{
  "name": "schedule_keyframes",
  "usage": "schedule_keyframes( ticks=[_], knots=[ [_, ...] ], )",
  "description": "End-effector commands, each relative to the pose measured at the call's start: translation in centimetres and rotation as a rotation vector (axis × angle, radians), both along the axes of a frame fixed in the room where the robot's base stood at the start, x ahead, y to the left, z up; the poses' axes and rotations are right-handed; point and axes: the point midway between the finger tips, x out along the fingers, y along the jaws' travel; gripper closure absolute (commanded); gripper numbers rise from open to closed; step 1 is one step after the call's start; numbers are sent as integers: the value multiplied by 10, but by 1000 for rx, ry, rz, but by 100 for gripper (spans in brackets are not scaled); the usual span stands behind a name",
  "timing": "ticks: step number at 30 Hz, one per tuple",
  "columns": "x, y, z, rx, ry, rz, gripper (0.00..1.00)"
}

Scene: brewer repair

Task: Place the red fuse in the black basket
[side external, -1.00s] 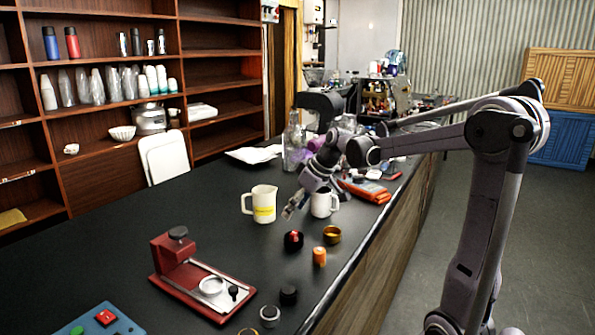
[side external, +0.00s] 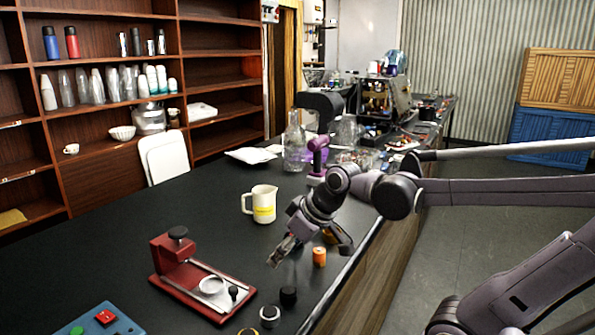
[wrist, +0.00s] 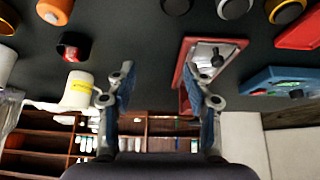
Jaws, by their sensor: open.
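In the wrist view, a small red piece, which looks like the red fuse (wrist: 69,52), sits in or on a round black piece, which looks like the black basket (wrist: 75,40). I cannot tell how deep the red piece sits. In the side view both are hidden behind my gripper (side external: 308,257). My gripper is open and empty above the counter, its fingers pointing down. In the wrist view the fingertips (wrist: 158,85) are apart, with the red and black pieces off to their left.
An orange cylinder (side external: 319,257) stands close to my gripper. A pitcher (side external: 263,205) stands behind it. A red press (side external: 200,280), a black cylinder (side external: 288,295), a silver ring (side external: 269,315) and a blue box (side external: 98,322) are nearer the camera. The counter's left middle is clear.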

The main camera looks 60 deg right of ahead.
Motion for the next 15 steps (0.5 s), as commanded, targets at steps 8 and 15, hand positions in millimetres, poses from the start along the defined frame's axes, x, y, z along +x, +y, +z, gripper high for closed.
schedule_keyframes(
  ticks=[8,15],
  knots=[
    [-38,43,-24,10,-48,11,48],
    [-43,47,-28,14,-57,8,48]
  ],
)
